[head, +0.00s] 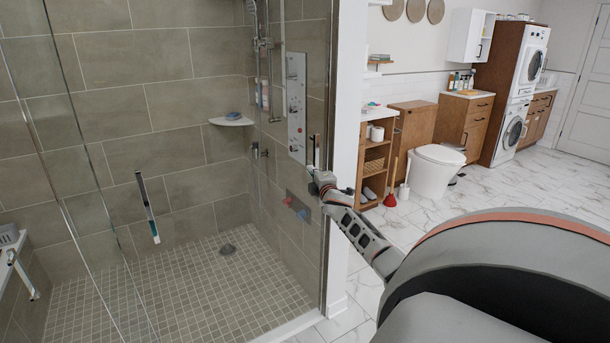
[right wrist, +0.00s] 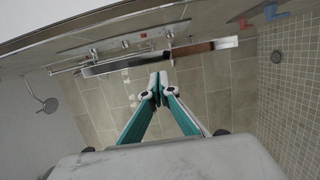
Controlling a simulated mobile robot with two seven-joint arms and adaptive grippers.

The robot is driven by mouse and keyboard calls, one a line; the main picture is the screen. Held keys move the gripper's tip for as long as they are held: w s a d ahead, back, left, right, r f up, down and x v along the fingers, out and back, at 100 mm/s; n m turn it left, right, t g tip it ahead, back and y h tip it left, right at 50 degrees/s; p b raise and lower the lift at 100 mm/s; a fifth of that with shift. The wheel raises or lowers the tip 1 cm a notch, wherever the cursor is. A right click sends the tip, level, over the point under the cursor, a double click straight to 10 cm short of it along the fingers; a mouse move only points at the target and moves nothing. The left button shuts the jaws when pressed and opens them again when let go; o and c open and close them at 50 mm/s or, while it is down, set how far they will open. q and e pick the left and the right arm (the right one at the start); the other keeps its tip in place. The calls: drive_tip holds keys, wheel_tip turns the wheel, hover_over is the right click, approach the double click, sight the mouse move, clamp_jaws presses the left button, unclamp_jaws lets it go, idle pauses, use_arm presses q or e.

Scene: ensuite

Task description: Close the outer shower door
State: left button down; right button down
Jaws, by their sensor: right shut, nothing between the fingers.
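The shower's sliding glass doors (head: 95,150) show at the left of the head view, with slanting metal edges. A flat vertical bar handle (head: 148,208) is on the glass there. My right gripper (head: 314,178) is at the right side of the shower opening, by the metal jamb. In the right wrist view its teal fingers (right wrist: 160,88) are shut and empty. A flat metal bar (right wrist: 160,58) lies just beyond the fingertips in that view; I cannot tell whether they touch. Which pane is the outer door is unclear. My left gripper is out of view.
Inside the shower are a tiled floor (head: 185,290), a corner shelf (head: 232,120) and a shower panel (head: 296,105). A wall end (head: 345,130) stands right of the opening. Beyond it are a toilet (head: 436,170), wooden cabinets and a red plunger (head: 390,190).

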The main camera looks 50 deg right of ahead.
sight(317, 166)
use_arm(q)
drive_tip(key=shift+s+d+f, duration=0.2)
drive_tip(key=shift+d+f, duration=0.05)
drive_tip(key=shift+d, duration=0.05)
use_arm(e)
drive_tip(key=d, duration=0.2)
drive_tip(key=shift+s+d+r, duration=0.1)
drive_tip(key=shift+s+d, duration=0.3)
drive_tip(key=shift+d, duration=0.1)
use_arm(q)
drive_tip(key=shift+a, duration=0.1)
